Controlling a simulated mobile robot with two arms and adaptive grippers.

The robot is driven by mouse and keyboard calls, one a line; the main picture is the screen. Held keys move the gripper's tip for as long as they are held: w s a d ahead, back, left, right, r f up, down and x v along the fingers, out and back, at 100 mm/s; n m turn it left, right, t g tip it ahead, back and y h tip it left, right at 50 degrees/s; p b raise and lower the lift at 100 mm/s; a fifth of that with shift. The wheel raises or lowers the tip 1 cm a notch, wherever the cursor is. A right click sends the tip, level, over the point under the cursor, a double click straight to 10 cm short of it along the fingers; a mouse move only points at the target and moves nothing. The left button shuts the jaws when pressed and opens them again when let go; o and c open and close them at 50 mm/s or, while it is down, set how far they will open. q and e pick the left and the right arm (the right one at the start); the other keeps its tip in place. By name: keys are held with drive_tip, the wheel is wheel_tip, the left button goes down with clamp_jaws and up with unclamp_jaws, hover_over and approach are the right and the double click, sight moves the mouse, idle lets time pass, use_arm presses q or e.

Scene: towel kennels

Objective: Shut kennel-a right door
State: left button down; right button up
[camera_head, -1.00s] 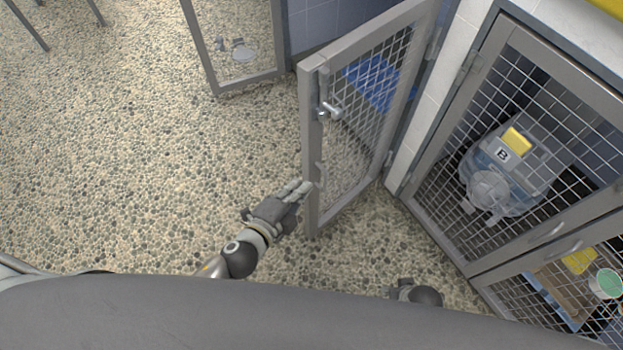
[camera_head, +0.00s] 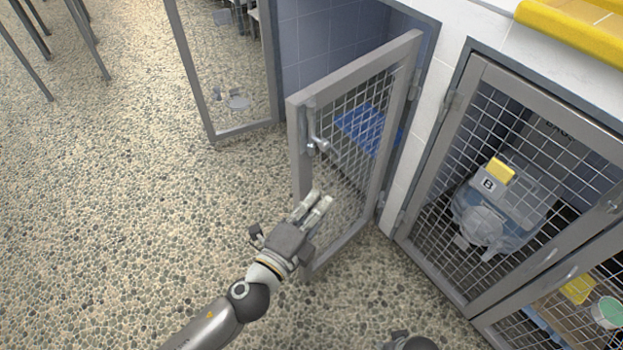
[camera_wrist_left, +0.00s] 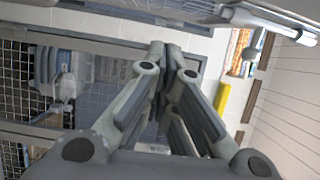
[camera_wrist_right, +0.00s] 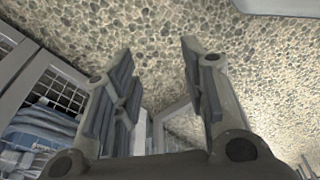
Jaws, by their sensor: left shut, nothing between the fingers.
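The right door of kennel-a (camera_head: 352,75), a grey-framed mesh door with a metal latch (camera_head: 317,145) near its free edge, stands open, swung out over the floor. The kennel behind it has a blue mat (camera_head: 362,128). My left gripper (camera_head: 322,201) is shut and empty. Its fingers overlap the lower free-edge side of the door in the head view; I cannot tell whether they touch it. The closed fingers also show in the left wrist view (camera_wrist_left: 165,52). My right gripper (camera_wrist_right: 158,52) is open and empty; only part of its wrist shows at the bottom of the head view.
Another open door (camera_head: 228,75) stands at the left of the same kennel. The kennel to the right has shut mesh doors (camera_head: 468,160) and a plastic carrier marked B (camera_head: 500,205) inside. The pebbled floor (camera_head: 110,190) at left is clear apart from table legs at the far left.

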sight(310, 182)
use_arm(q)
drive_tip(key=w, duration=0.2)
drive_tip(key=w+a, duration=0.1)
drive_tip(key=w, duration=0.2)
drive_tip(key=shift+w+a, duration=0.1)
drive_tip(key=shift+w, duration=0.2)
drive_tip(key=shift+w+a, duration=0.1)
drive_tip(key=shift+a, duration=0.05)
